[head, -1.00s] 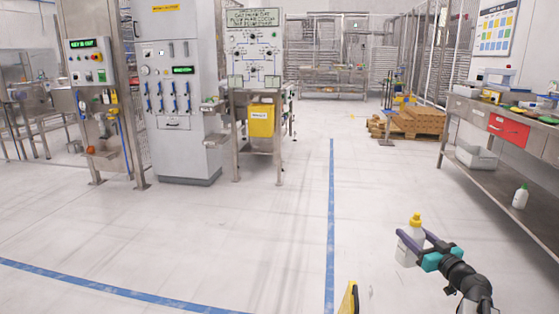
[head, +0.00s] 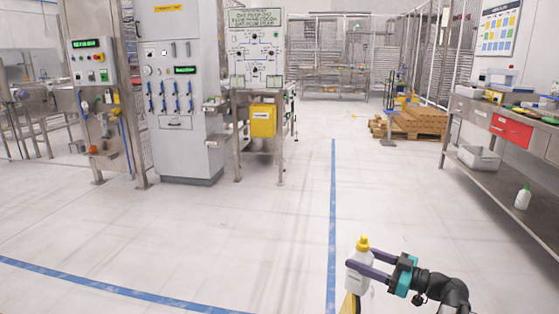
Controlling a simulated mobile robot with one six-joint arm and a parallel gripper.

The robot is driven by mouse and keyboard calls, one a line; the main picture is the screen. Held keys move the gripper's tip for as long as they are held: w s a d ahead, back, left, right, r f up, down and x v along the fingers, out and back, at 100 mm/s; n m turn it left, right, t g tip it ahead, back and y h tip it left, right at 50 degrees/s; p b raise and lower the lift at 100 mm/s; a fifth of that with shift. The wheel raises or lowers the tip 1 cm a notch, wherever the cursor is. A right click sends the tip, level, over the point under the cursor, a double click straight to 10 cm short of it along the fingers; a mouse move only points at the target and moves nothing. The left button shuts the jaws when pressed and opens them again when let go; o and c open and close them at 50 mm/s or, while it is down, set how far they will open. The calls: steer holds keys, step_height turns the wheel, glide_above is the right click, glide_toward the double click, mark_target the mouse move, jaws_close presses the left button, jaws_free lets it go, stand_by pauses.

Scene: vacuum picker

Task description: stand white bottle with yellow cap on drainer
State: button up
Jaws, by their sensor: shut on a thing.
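The white bottle with the yellow cap (head: 358,268) is in the lower right of the head view, upright above the floor. My gripper (head: 364,264) is shut on it, with its two purple fingers around the bottle's body. The yellow cap stands clear above the fingers. I cannot make out a drainer in this view.
A steel workbench (head: 490,183) on the right carries trays and a red drawer; another white bottle with a green cap (head: 523,197) stands on its lower shelf. Grey cabinets (head: 185,90) and a panel stand with a yellow bin (head: 263,120) stand at the back left. The middle floor is clear.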

steer(key=a, duration=0.7)
stand_by(0.3)
steer(key=shift+d, duration=0.1)
stand_by(0.3)
